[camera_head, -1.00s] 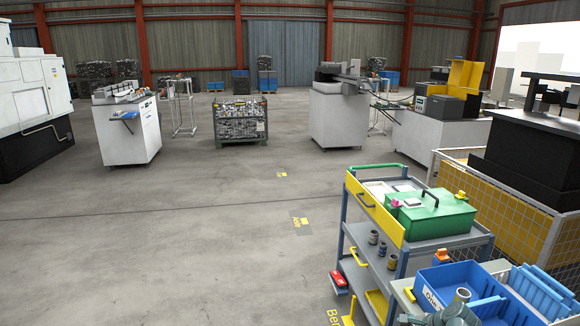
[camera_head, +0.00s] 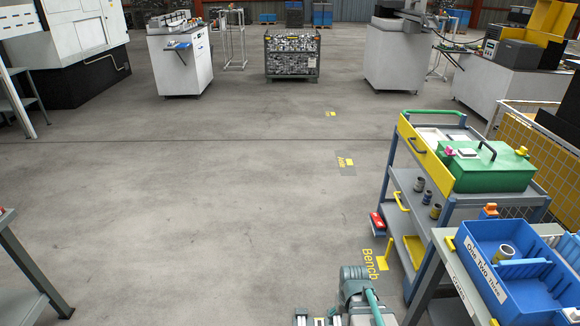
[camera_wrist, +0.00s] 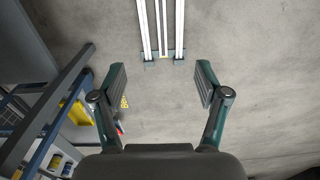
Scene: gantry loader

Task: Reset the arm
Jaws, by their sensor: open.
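My gripper (camera_wrist: 160,78) is open in the wrist view, with its two fingers wide apart and nothing between them. Bare concrete floor shows between and beyond the fingers. In the head view, part of my grey-green arm (camera_head: 355,290) shows at the bottom edge, left of the bench with the blue bin. The fingertips cannot be made out in the head view.
A blue bin (camera_head: 482,282) holding a grey ring (camera_head: 504,254) stands at the lower right. Behind it is a trolley (camera_head: 468,205) carrying a green box (camera_head: 490,170). A grey table (camera_head: 22,262) stands at the left edge. The middle floor is clear.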

